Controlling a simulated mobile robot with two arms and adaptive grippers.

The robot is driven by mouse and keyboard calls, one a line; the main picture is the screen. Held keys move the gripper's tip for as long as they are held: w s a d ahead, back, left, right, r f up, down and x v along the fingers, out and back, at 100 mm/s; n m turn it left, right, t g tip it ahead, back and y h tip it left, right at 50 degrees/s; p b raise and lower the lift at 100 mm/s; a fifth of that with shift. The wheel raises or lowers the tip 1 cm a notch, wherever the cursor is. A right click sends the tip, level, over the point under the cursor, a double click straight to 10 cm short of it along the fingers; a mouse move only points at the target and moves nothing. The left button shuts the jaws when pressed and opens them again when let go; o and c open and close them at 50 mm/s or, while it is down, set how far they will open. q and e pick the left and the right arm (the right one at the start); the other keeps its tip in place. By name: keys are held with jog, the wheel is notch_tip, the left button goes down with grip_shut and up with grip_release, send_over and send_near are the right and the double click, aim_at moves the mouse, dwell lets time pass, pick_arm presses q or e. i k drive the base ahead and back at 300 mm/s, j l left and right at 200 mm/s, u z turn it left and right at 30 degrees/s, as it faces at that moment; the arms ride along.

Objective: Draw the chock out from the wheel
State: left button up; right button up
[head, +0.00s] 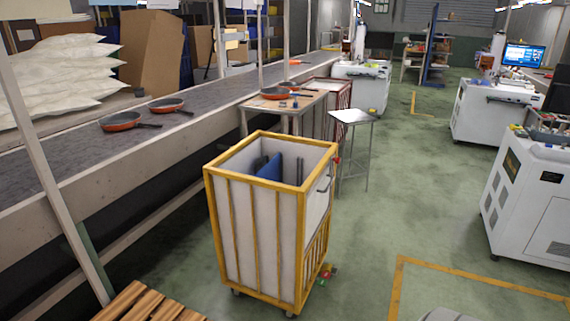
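A yellow-framed cart (257,225) with white panels stands upright on small caster wheels on the green floor. A front caster wheel (291,313) shows under its near corner, and another wheel (236,292) shows at its left corner. A small red and green object (326,272) lies on the floor at the cart's lower right side. It may be the chock at a wheel; it is too small to tell whether it touches the wheel. Neither of my grippers is in view.
A conveyor (75,135) carrying orange pans (120,121) runs along the left. A stool (352,118) and a table (262,104) stand behind the cart. A wooden pallet (145,303) lies at lower left. Open floor lies right of the cart, before white machines (530,200).

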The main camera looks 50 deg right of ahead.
aim_at(328, 267)
jog(key=z, duration=1.85)
jog(key=i+l+u, duration=0.2)
jog(key=i+l, duration=0.5)
jog(key=i+l+u, duration=0.2)
jog(key=i+l, duration=0.6)
jog(key=l, duration=0.05)
